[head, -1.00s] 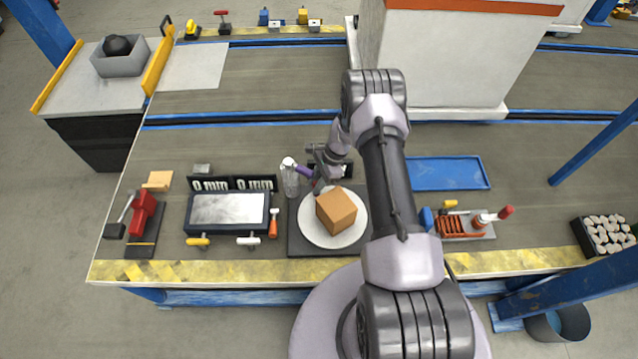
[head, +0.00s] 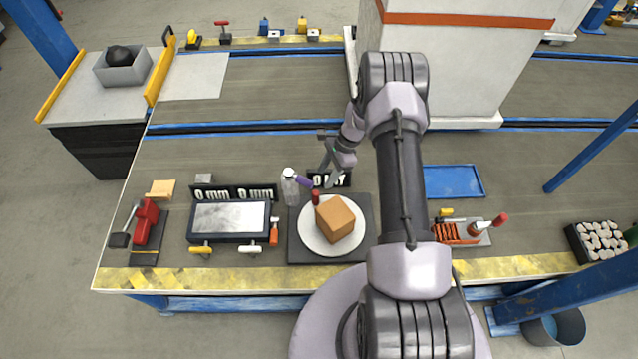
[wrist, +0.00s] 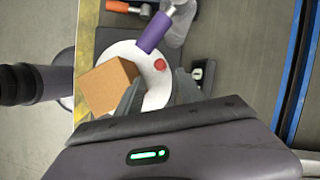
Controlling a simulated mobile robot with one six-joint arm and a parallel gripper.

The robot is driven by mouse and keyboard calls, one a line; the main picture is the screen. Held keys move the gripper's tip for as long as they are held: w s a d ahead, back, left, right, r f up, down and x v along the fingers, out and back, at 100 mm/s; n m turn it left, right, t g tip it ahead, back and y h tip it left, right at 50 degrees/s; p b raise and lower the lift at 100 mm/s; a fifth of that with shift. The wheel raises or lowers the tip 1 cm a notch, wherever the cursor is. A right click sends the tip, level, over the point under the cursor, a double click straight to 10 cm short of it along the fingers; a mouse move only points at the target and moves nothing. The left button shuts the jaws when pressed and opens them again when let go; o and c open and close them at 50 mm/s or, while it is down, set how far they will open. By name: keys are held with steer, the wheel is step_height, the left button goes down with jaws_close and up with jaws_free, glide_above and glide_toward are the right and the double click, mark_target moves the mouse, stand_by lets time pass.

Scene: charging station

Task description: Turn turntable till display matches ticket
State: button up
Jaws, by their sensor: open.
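The turntable is a white disc (head: 312,240) on a dark square base (head: 297,255), with a brown box (head: 335,218) on top. A red knob (head: 315,197) stands at the disc's back-left rim; it also shows in the wrist view (wrist: 160,64). A small black display (head: 343,181) stands behind the turntable; my gripper partly covers its reading, where a "0" shows. My gripper (head: 328,163) is open and empty, above and behind the knob. In the wrist view its fingers (wrist: 158,92) spread over the disc's edge, with the knob beyond them. I cannot make out a ticket.
A purple-handled tool (head: 304,181) sits beside a clear bottle (head: 290,187), close to the knob. A blue tray (head: 453,181) lies at right; a white column (head: 450,75) stands behind.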

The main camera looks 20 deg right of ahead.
steer(key=p+v, duration=0.1)
steer(key=v, duration=0.6)
steer(key=shift+r, duration=0.2)
steer(key=shift+c, duration=0.3)
steer(key=s+d+f+m, duration=0.1)
steer(key=f, duration=0.1)
steer(key=s+d+f, duration=0.1)
steer(key=d+f, duration=0.1)
steer(key=s+d+f+m+t, duration=0.1)
steer(key=shift+d+f+m, duration=0.25)
steer(key=shift+f+m, duration=0.05)
steer(key=shift+f, duration=0.1)
jaws_close()
steer(key=b+x, duration=0.3)
steer(key=x, duration=0.7)
steer(key=shift+f+b, duration=0.1)
steer(key=shift+b, duration=0.2)
steer(key=a, duration=0.1)
steer(key=w+a, duration=0.1)
steer(key=shift+a, duration=0.3)
steer(key=shift+w+a+r+b, duration=0.1)
steer(key=shift+a+r+b, duration=0.2)
steer(key=shift+a, duration=0.25)
steer(key=shift+a, duration=0.15)
